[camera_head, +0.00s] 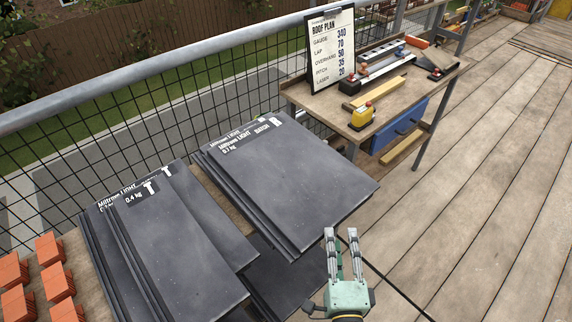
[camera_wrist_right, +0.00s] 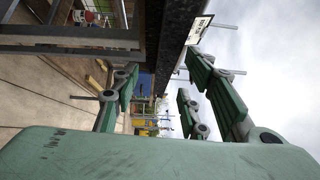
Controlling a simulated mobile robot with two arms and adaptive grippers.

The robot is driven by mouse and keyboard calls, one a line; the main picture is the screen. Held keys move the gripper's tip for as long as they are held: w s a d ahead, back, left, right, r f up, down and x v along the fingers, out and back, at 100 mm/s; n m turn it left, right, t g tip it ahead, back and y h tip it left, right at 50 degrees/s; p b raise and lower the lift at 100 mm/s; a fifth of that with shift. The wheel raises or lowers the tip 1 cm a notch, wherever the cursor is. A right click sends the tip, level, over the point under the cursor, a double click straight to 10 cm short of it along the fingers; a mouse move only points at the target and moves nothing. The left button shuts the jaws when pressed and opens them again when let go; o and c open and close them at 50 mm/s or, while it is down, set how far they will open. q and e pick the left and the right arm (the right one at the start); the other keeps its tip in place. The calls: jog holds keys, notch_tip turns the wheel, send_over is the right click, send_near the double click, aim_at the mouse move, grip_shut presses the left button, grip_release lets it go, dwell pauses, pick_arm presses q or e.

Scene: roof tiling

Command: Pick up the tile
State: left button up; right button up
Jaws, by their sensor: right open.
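Dark grey slate tiles lie in overlapping stacks on a wooden surface in the head view. The wider stack (camera_head: 295,180) carries a white label reading "Miltrow LIGHT" and "0.7 kg". The narrower stack (camera_head: 185,245) at left is labelled "0.4 kg". My right gripper (camera_head: 341,236), green with grey fingers, is open and empty, just below and right of the wider stack's near edge. In the right wrist view its fingers (camera_wrist_right: 160,95) are spread, and a dark slab edge (camera_wrist_right: 178,30) runs between them. Whether they touch it cannot be told. My left gripper is out of view.
Orange bricks (camera_head: 55,282) stand at the left edge. A workbench (camera_head: 395,105) at the back holds a roof plan board (camera_head: 331,50), a yellow tool (camera_head: 362,116) and levels. A mesh railing (camera_head: 160,98) runs behind the stacks. The deck (camera_head: 490,170) at right is clear.

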aim_at(334, 212)
jog(key=w, duration=0.5)
jog(key=w+r, duration=0.1)
jog(key=w, duration=0.1)
jog(key=shift+w, duration=0.9)
jog(key=c, duration=0.3)
grip_shut()
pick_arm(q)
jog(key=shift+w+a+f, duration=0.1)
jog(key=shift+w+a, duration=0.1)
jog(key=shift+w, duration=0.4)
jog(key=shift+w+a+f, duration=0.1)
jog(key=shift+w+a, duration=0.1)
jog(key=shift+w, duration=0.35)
